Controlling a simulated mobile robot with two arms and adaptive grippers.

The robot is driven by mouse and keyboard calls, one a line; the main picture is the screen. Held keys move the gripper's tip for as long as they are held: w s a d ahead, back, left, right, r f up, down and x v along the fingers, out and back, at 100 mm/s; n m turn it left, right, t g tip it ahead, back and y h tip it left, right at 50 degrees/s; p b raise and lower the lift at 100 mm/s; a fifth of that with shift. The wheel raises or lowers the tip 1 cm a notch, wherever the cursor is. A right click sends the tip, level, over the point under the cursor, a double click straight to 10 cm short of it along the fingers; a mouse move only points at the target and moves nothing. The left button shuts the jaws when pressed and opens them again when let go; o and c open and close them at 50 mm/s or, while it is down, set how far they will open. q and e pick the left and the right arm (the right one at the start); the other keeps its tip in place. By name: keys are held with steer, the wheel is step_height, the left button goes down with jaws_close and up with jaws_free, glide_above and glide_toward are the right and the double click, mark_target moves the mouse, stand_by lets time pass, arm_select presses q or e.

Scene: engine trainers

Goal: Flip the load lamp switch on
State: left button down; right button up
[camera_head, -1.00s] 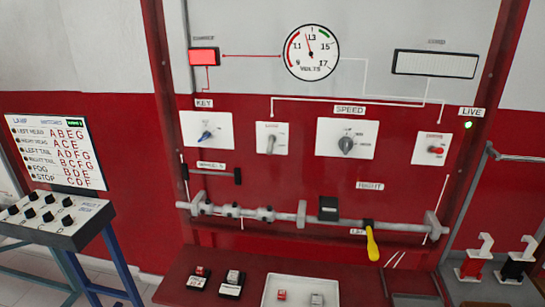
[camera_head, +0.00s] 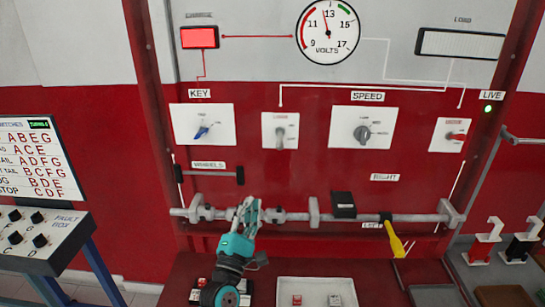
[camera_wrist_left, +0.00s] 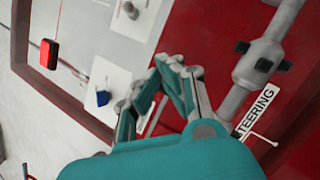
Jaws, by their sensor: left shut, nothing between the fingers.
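A small white plate with a grey toggle switch (camera_head: 280,131) is on the red panel, between the key plate and the speed plate. Its lever appears to point down; its small red lettering is unreadable. A white line runs from above it toward the dark-framed white load lamp (camera_head: 460,44), which looks unlit. My left gripper (camera_head: 249,207) is shut and empty, in front of the grey bar below the switch and apart from it. The left wrist view shows the shut fingers (camera_wrist_left: 181,70) and the toggle switch (camera_wrist_left: 132,10) near the top edge. My right gripper is not in view.
The grey horizontal bar (camera_head: 295,216) has a yellow-handled lever (camera_head: 394,238) at right. Blue key switch (camera_head: 202,132), speed knob (camera_head: 362,133) and red switch (camera_head: 455,135) flank the toggle. A white tray (camera_head: 317,281) lies below. The panel around the toggle is clear.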

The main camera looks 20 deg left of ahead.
mark_target(280, 140)
arm_select(q)
steer(key=shift+a+r+n+t+y, duration=0.2)
steer(key=shift+r+n+y, duration=0.1)
steer(key=shift+r+n, duration=0.2)
steer(key=shift+a+r+n+t+y, duration=0.1)
steer(key=shift+a+r+n+y, duration=0.1)
steer(key=shift+r+n+y, duration=0.25)
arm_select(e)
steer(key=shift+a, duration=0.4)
arm_select(q)
steer(key=shift+r, duration=0.15)
